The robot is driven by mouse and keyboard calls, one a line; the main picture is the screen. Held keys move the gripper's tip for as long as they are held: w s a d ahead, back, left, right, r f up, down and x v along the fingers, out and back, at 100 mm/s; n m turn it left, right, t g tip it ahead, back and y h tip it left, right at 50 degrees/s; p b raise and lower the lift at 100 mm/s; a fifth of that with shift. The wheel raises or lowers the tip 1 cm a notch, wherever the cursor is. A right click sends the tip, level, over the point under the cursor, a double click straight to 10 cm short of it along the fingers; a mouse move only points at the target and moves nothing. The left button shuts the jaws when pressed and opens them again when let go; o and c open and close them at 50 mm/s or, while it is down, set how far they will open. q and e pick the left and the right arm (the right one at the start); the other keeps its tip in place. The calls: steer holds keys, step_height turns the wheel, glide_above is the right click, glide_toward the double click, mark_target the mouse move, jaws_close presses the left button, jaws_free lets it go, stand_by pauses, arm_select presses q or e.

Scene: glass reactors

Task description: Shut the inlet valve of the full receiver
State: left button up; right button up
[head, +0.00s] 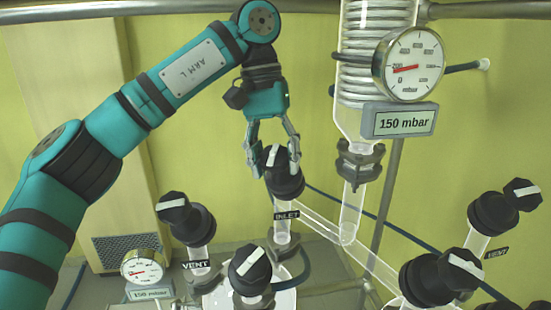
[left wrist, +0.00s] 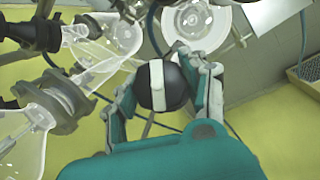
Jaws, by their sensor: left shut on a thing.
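The left inlet valve has a black knob (head: 285,186) with a white bar, above a tag reading INLET (head: 287,215). My left gripper (head: 272,160) reaches down from above with its fingers on either side of this knob, shut on it. In the left wrist view the black knob (left wrist: 178,85) sits between the fingers, its white bar running up and down the picture. The receiver (head: 225,299) below is mostly cut off at the bottom edge, so its fill level cannot be told. My right gripper is not in view.
A left vent knob (head: 188,215) and another black knob (head: 250,268) stand close by. A glass condenser with a 150 mbar gauge (head: 408,64) hangs to the right. More knobs (head: 495,212) stand at the far right. A small gauge (head: 143,267) is at lower left.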

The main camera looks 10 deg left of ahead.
arm_select(q)
steer(key=m+y, duration=0.2)
steer(key=m, duration=0.1)
steer(key=shift+m+y, duration=0.3)
steer(key=shift+m, duration=0.1)
steer(key=shift+m+t+y, duration=0.7)
steer(key=shift+m+y, duration=0.3)
steer(key=shift+m, duration=0.6)
steer(key=o, duration=1.2)
